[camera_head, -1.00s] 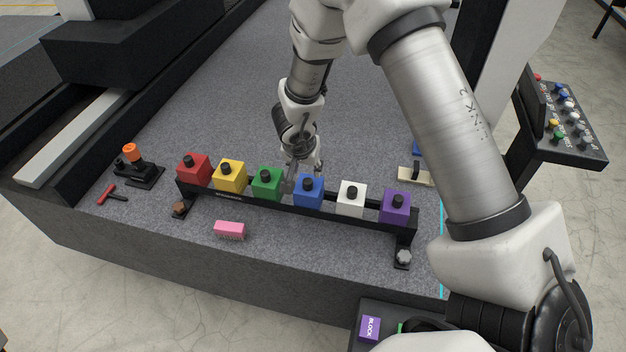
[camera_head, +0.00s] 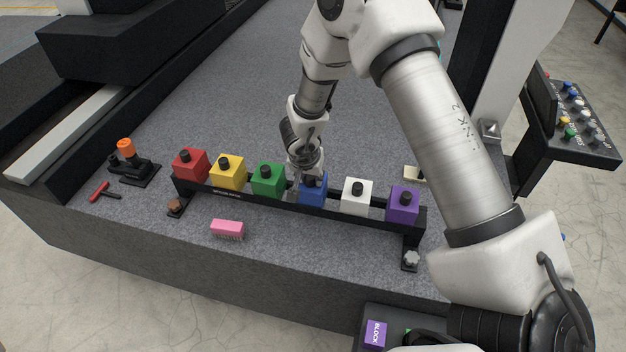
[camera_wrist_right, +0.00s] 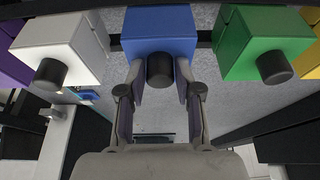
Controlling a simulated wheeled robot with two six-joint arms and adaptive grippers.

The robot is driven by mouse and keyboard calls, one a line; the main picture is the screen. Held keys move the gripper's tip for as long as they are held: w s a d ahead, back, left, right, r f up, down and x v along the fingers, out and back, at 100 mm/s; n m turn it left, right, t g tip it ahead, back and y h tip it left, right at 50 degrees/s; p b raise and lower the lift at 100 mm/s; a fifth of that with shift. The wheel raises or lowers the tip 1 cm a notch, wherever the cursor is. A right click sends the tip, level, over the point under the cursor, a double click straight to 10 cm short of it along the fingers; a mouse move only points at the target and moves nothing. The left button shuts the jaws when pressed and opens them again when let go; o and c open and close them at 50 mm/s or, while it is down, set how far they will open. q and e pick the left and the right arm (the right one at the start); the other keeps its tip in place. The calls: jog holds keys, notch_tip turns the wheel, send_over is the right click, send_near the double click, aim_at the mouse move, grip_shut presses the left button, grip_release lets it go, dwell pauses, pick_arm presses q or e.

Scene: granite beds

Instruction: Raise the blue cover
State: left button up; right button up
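The blue cover (camera_head: 312,193) is a blue cube-shaped block with a black knob, standing in a row on a black rail (camera_head: 270,205). My right gripper (camera_head: 307,181) is above the blue cover, and the gripper and arm hide part of its top and knob. In the right wrist view, the blue cover (camera_wrist_right: 159,32) is at the top centre. There the open fingers of my right gripper (camera_wrist_right: 159,80) stand on either side of the black knob (camera_wrist_right: 160,70), with small gaps visible. My left gripper is not in view.
Green (camera_head: 268,180) and white (camera_head: 356,196) covers flank the blue one closely. Yellow (camera_head: 228,174), red (camera_head: 190,165) and purple (camera_head: 403,205) covers share the rail. A pink brush (camera_head: 227,228) lies in front. Grey bed surface behind the rail is mostly clear.

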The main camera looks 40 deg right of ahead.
aim_at(308, 191)
grip_shut()
jog(key=o, duration=0.6)
grip_release()
jog(key=shift+o, duration=0.2)
jog(key=p+v, duration=0.5)
jog(key=v, duration=0.1)
jog(key=shift+r+p, duration=0.15)
jog(key=shift+p, duration=0.15)
